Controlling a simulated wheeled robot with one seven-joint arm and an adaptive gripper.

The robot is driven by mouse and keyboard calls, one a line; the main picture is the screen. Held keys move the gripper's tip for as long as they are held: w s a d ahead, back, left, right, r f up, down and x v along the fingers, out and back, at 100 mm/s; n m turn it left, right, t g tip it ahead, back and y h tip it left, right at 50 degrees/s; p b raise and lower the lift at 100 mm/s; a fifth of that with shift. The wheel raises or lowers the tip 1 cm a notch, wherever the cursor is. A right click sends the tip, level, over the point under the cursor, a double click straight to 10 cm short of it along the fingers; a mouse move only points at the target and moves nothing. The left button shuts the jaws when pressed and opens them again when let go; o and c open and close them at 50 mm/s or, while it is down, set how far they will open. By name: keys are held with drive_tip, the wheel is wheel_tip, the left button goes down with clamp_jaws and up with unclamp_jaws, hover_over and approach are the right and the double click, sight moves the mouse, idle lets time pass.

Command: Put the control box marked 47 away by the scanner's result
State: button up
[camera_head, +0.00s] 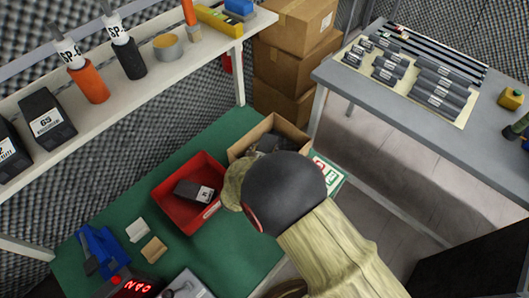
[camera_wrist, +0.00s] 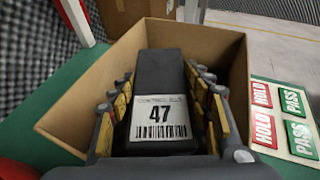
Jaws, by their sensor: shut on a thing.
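The control box marked 47 (camera_wrist: 160,119) is dark grey with a white barcode label. My gripper (camera_wrist: 160,82) is shut on it, with yellow-edged finger pads on both sides. In the wrist view the box is within the outline of an open cardboard carton (camera_wrist: 95,95); I cannot tell whether it touches the carton's bottom. In the head view my arm hides most of the gripper, and the carton (camera_head: 275,122) stands on the green mat. A device with a red lit display (camera_head: 135,288), perhaps the scanner, sits at the bottom edge; its reading is unclear.
A red tray (camera_head: 207,170) left of the carton holds another dark labelled box (camera_head: 193,190). Red HOLD and green PASS stickers (camera_wrist: 264,130) lie right of the carton. A shelf (camera_head: 150,80) with a box marked 65 (camera_head: 45,122) overhangs the left. A grey table (camera_head: 400,110) stands right.

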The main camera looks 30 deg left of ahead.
drive_tip(key=shift+r, duration=0.15)
drive_tip(key=shift+f+b, duration=0.35)
drive_tip(key=shift+f, duration=0.3)
drive_tip(key=o, duration=1.6)
